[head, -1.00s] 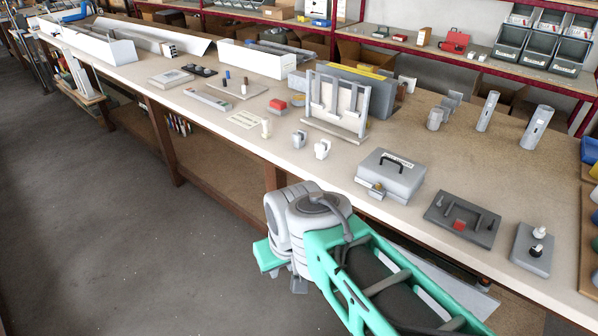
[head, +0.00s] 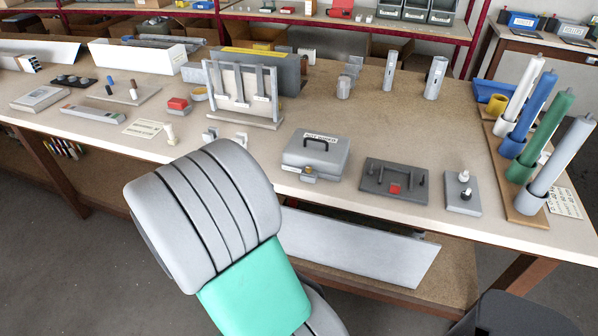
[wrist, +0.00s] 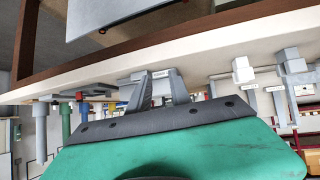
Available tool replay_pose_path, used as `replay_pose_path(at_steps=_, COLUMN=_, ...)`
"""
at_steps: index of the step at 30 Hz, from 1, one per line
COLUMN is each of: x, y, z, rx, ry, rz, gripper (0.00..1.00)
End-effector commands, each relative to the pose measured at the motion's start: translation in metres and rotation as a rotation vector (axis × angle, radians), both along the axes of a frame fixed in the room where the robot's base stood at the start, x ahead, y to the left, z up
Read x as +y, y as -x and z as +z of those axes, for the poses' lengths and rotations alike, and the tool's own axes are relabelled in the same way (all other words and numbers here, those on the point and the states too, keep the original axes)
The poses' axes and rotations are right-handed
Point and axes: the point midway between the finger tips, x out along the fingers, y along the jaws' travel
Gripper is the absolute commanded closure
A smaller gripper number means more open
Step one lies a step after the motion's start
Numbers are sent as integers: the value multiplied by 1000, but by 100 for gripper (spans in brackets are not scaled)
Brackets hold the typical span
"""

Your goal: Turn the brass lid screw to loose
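The grey metal box (head: 316,152) with a dark handle and a white label stands closed near the table's front edge in the head view. The small brass lid screw (head: 309,169) is on its front side; its setting is too small to read. My arm covers the foreground, and my gripper is hidden in the head view. In the wrist view, which looks upside down, my gripper (wrist: 160,73) has two grey fingers apart with nothing held between them. A grey shape, likely the box, shows behind the fingers. I cannot make out the screw there.
A dark grey plate with a red block (head: 394,189) and a grey block with white knobs (head: 463,191) stand right of the box. A rack of coloured cylinders (head: 521,206) is farther right. A white-panelled stand (head: 242,92) is behind left. Bare tabletop surrounds the box.

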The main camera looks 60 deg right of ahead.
Motion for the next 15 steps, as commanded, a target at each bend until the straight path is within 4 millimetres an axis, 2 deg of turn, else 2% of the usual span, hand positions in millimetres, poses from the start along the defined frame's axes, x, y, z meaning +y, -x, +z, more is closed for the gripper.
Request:
replay_pose_path(at_steps=1, x=-26, y=22, z=-1, rx=-6, ry=95, rz=-95, gripper=75)
replay_pose_path(at_steps=4, x=-52, y=45, z=10, rx=-26, ry=225, rz=-186, gripper=75)
replay_pose_path(at_steps=8, x=-68, y=52, z=11, rx=-33, ry=256, rz=-202, gripper=75)
replay_pose_path(at_steps=15, x=-108, y=62, z=-7, rx=-32, ry=251, rz=-200, gripper=75)
